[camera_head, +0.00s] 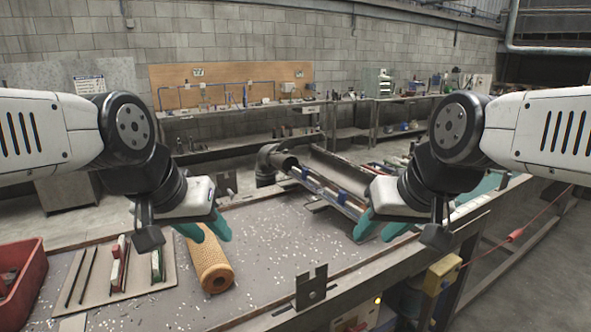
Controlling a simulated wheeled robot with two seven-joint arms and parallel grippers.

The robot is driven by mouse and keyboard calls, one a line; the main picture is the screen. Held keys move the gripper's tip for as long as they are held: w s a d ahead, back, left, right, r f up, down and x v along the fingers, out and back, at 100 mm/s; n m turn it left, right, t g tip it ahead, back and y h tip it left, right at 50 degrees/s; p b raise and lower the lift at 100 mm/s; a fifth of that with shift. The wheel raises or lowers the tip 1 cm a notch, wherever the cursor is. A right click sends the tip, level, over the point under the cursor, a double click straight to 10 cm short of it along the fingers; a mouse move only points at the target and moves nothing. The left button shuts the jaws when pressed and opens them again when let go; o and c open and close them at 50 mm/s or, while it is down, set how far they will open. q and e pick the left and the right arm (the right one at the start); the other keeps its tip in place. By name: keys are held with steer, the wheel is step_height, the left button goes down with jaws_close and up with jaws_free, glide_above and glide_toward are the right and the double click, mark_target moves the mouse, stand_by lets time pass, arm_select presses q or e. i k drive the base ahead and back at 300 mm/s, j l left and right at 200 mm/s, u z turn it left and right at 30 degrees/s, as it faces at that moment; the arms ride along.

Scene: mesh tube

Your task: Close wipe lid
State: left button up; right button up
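I see no wipe container or wipe lid that I can make out. An orange mesh tube (209,262) lies on the workbench, its open end toward me. My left gripper (209,233) has teal fingers. It shows over the far end of the tube; whether it touches the tube is unclear. The fingertips look apart, with nothing seen held. My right gripper (371,236), also teal, is over the right part of the bench. Its fingertips look apart and empty.
A red bin (22,258) stands at the left edge. A board (150,276) beside it holds several tools. A dark metal bracket (311,288) sits at the front edge. A long rail assembly (325,187) lies behind. The speckled bench middle (280,235) is mostly clear.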

mark_target(353, 180)
steer(key=i+l+u, duration=0.1)
steer(key=l+u, duration=0.35)
steer(key=l, duration=0.2)
steer(key=l+u, duration=0.45)
steer(key=l, duration=0.2)
steer(key=l+u, duration=0.45)
steer(key=l, duration=0.25)
steer(key=k+l, duration=0.1)
steer(key=l, duration=0.3)
steer(key=k+l, duration=0.1)
steer(key=l, duration=0.3)
steer(key=k+l+u, duration=0.1)
steer(key=l, duration=0.3)
steer(key=k+l, duration=0.1)
steer(key=l, duration=0.3)
steer(key=k+l, duration=0.1)
steer(key=l, duration=0.3)
steer(key=i+j, duration=0.1)
steer(key=i+z, duration=0.05)
